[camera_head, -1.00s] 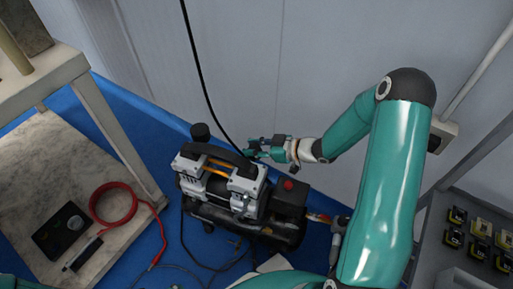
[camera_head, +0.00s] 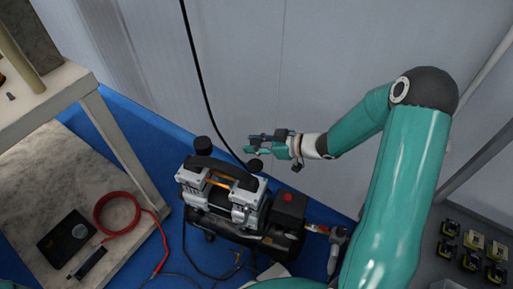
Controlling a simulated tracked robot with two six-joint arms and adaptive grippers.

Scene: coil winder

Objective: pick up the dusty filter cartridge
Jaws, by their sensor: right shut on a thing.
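My right gripper (camera_head: 252,145) is at centre, just above and behind the right end of the air compressor (camera_head: 236,208). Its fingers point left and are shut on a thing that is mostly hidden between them. It looks to be the filter cartridge, but its dust does not show. Below the fingers a dark round cap (camera_head: 256,166) shows at the right cylinder head. My left gripper is not in view.
A black cable (camera_head: 196,75) hangs along the pale wall behind the compressor. A bench (camera_head: 88,110) with a lower shelf stands at left, with a red coiled lead (camera_head: 105,228) on it. A grey rack (camera_head: 438,235) with several small yellow-black parts is at right.

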